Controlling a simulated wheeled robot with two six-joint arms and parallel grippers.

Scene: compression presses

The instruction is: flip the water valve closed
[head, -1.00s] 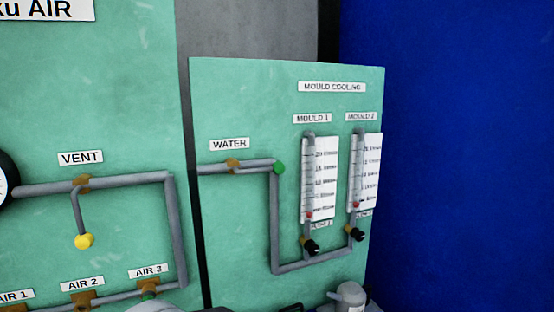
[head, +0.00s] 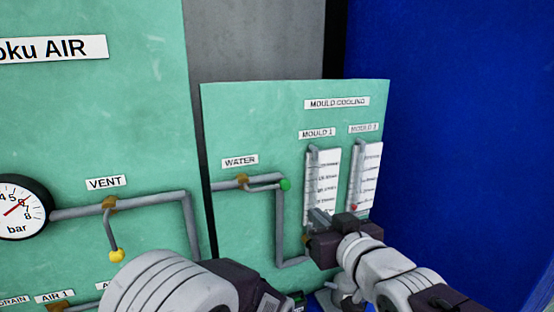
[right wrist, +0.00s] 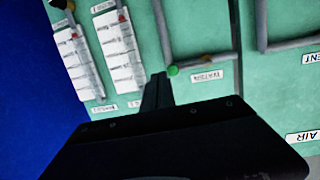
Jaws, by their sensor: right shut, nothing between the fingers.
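The water valve has a brass body (head: 242,181) on a grey pipe under the WATER label (head: 239,161). Its grey lever points right, along the pipe, and ends in a green knob (head: 285,184). My right gripper (head: 318,217) is shut and empty, below and right of the green knob in the head view, in front of the lower Mould 1 flowmeter. In the right wrist view the shut fingertips (right wrist: 157,78) appear just beside the green knob (right wrist: 172,70); whether they touch it cannot be told.
Two flowmeters stand right of the valve, Mould 1 (head: 322,180) and Mould 2 (head: 367,178). My right arm hides their lower fittings. On the left panel are a pressure gauge (head: 18,208) and the vent valve's yellow knob (head: 117,256). The blue wall (head: 460,120) at right is bare.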

